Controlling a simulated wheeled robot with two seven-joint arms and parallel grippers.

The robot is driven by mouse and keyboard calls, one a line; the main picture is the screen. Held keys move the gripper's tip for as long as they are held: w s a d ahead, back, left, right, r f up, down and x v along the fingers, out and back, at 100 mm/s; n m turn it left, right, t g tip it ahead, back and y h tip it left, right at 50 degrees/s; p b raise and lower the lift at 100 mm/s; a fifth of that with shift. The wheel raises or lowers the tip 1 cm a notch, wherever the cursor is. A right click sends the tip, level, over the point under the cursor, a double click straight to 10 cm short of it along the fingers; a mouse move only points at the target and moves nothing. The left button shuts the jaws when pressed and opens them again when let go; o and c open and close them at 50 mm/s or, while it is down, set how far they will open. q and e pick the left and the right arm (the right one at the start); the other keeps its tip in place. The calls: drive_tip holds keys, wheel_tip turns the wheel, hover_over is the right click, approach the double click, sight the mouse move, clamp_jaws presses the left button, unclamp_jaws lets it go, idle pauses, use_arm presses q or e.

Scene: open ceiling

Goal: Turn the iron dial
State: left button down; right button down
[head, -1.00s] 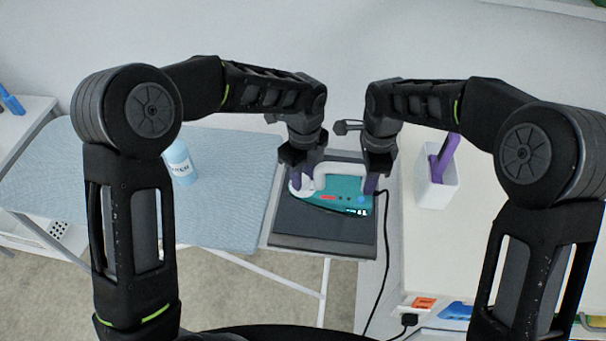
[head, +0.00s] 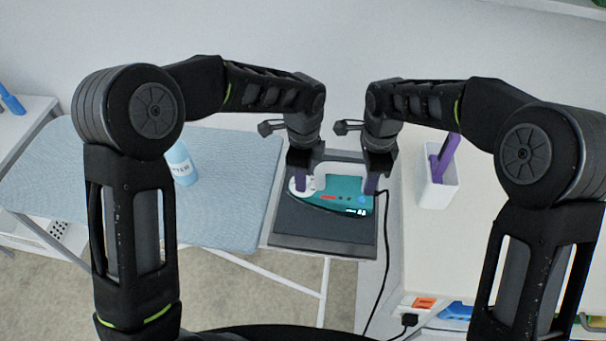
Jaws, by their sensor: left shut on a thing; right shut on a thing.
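The teal and white iron (head: 345,188) lies on its side on the dark rest plate (head: 315,228) at the end of the ironing board. Its side shows a red mark, small buttons and lit white marks. My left gripper (head: 301,184) is shut at the iron's left end, by its round white dial part (head: 293,187); the dial is partly hidden by the fingers. My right gripper (head: 370,184) is shut on the iron's right end, near the cord.
A blue ironing board (head: 225,185) extends left, with a light blue water bottle (head: 181,163) on it. A white holder (head: 437,188) with a purple-handled item stands on the right table. The black cord (head: 384,270) runs down to a socket (head: 409,320).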

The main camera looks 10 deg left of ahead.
use_arm(q)
drive_tip(key=shift+w+d, duration=0.1)
drive_tip(key=shift+d, duration=0.05)
drive_tip(key=c, duration=1.1)
unclamp_jaws()
drive_tip(key=shift+o, duration=0.2)
drive_tip(key=shift+r, duration=0.1)
wheel_tip(320, 180, up, 12)
use_arm(e)
drive_tip(key=c, duration=1.1)
unclamp_jaws()
drive_tip(key=shift+o, duration=0.2)
